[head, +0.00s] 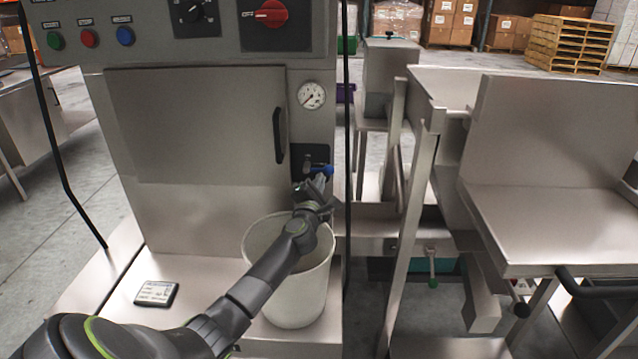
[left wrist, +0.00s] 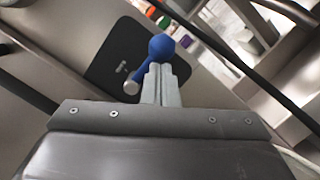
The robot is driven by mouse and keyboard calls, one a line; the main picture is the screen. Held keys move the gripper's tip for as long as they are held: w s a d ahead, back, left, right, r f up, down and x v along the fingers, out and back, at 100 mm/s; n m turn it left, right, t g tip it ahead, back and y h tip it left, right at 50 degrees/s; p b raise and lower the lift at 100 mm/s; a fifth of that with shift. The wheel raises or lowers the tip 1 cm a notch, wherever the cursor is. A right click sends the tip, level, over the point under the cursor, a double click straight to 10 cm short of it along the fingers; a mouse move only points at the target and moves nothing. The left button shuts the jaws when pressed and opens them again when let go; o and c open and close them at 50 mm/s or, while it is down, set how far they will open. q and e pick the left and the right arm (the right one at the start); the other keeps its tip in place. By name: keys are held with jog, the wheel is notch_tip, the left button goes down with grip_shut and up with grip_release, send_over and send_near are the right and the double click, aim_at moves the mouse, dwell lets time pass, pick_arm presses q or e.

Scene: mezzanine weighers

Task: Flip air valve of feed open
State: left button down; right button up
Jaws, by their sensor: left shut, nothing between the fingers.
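The air valve has a blue handle (head: 321,170) on a dark plate (head: 308,157), below the pressure gauge on the front of the grey machine. In the left wrist view the blue ball end (left wrist: 161,47) and blue lever sit right at my fingertips, with a metal pivot stub (left wrist: 131,88) at the lever's lower end. My left gripper (head: 318,184) is shut and empty, its fingertips (left wrist: 158,72) at or against the ball; I cannot tell if they touch. My right gripper is not in view.
A white bucket (head: 258,240) stands under my left arm on the steel ledge. A cabinet door with a black handle (head: 279,135) is left of the valve. A black cable (head: 347,215) hangs just to its right. A small scale-like card (head: 156,293) lies on the ledge.

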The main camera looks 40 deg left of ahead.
aim_at(317, 169)
pick_arm(q)
jog(key=shift+d+r+n, duration=0.1)
jog(key=shift+r+n, duration=0.1)
jog(key=shift+n, duration=0.5)
pick_arm(e)
jog(key=shift+w, duration=0.4)
